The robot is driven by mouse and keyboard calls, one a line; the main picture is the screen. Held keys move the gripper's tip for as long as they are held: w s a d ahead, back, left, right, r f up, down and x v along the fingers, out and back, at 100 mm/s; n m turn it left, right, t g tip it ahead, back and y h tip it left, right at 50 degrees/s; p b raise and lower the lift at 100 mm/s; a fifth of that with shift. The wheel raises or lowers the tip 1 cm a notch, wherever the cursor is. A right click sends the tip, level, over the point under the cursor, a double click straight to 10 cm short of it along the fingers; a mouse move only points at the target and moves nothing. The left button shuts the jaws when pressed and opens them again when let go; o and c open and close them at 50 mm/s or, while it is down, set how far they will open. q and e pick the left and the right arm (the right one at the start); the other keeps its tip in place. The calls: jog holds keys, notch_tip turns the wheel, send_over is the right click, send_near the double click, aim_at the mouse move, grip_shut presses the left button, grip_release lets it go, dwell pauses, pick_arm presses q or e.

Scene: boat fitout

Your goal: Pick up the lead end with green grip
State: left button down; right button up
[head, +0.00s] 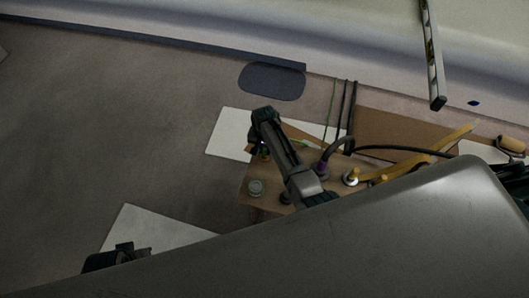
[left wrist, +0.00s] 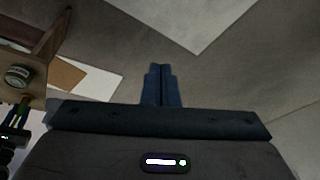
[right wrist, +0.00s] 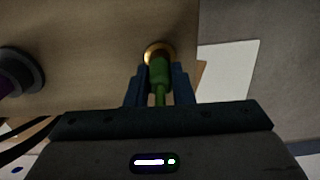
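The lead end with green grip (right wrist: 160,72) stands between the fingers of my right gripper (right wrist: 160,85), which look closed against its sides. Its tip is at a brass ring (right wrist: 151,50) on the wooden panel; I cannot tell whether it sits inside. In the head view my right gripper (head: 262,148) is at the panel's left part, with the grip mostly hidden. A thin green lead (head: 296,142) runs behind my arm. My left gripper (head: 118,257) is at the lower left, away from the panel; its fingers (left wrist: 161,82) are together and empty in the left wrist view.
The wooden panel (head: 252,205) carries round fittings and a purple-collared plug (head: 322,168) with a dark cable. Yellow pieces (head: 400,165) lie to its right. A large grey surface fills the lower right. Floor at the left is open, with white sheets (head: 228,130).

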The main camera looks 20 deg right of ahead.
grip_shut()
